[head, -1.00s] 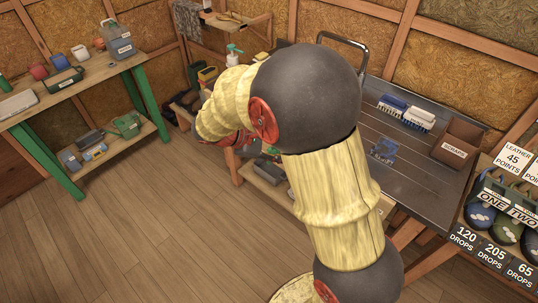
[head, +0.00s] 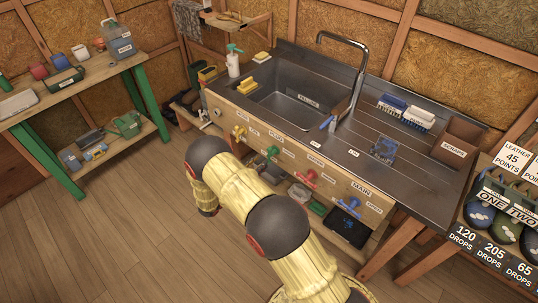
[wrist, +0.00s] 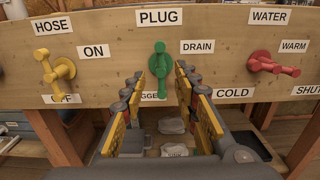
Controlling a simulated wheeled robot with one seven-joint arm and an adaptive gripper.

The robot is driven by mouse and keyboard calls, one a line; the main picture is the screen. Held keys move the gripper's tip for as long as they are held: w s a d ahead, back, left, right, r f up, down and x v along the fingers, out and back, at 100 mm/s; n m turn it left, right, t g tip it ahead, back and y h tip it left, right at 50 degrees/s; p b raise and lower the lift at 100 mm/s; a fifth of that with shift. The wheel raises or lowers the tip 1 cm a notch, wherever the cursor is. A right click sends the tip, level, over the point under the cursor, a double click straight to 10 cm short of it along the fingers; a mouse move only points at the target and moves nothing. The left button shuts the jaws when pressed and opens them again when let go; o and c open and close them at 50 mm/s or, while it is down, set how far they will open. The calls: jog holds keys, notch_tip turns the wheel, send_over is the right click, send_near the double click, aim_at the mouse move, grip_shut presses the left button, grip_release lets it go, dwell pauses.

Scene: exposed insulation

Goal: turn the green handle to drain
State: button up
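The green handle (wrist: 160,70) is on the wooden front panel (wrist: 110,70) under the label PLUG (wrist: 158,17). Its lever hangs downward over a partly hidden lower label; the label DRAIN (wrist: 197,47) is to its right. The handle also shows in the head view (head: 271,152) on the sink's front. My gripper (wrist: 160,82) is open and empty, with one yellow-padded finger on each side of the lever in the wrist view. I see no contact, and cannot tell whether the tips reach around it. The gripper is not clearly visible in the head view.
A yellow handle (wrist: 58,70) labelled HOSE is left of the green one, and a red handle (wrist: 270,65) labelled WATER is right. A blue handle (head: 349,204) is farther right. The sink (head: 300,105) is above. Open floor (head: 110,220) lies in front at left.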

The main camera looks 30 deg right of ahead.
aim_at(268, 155)
jog(key=b+x, duration=0.1)
jog(key=x, duration=0.6)
jog(key=shift+d+b, duration=0.15)
jog(key=shift+b, duration=0.2)
jog(key=shift+c, duration=0.4)
grip_shut()
